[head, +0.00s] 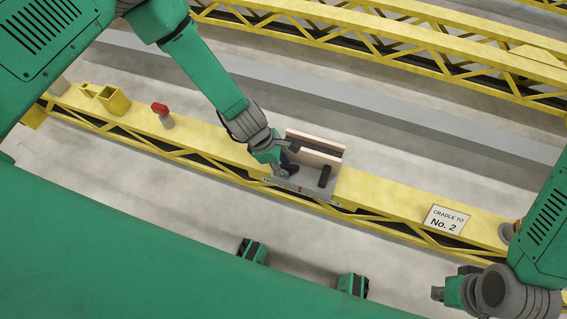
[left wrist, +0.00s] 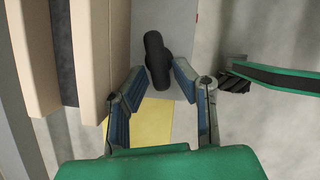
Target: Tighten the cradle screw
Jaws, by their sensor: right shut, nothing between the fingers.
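The cradle (head: 298,182) is a grey plate on the yellow beam, with two upright wooden boards (head: 315,147) and a dark gap between them. The cradle screw has a black bar handle (head: 324,177) on the plate in front of the boards. In the left wrist view, this handle (left wrist: 157,60) has a round hub and its near end lies between the fingertips in the picture. My left gripper (head: 291,168) is beside the handle, its fingers (left wrist: 160,70) apart. I cannot tell whether they touch it. My right gripper (head: 437,293) is shut and empty at the lower right, away from the cradle.
The yellow trolley beam (head: 220,145) runs diagonally across the head view. It carries a red-topped knob (head: 160,108), a yellow bracket (head: 113,99) and a sign reading "CRADLE TO No. 2" (head: 446,219). More yellow trusses (head: 400,45) stand behind. Grey floor (head: 110,180) lies in front.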

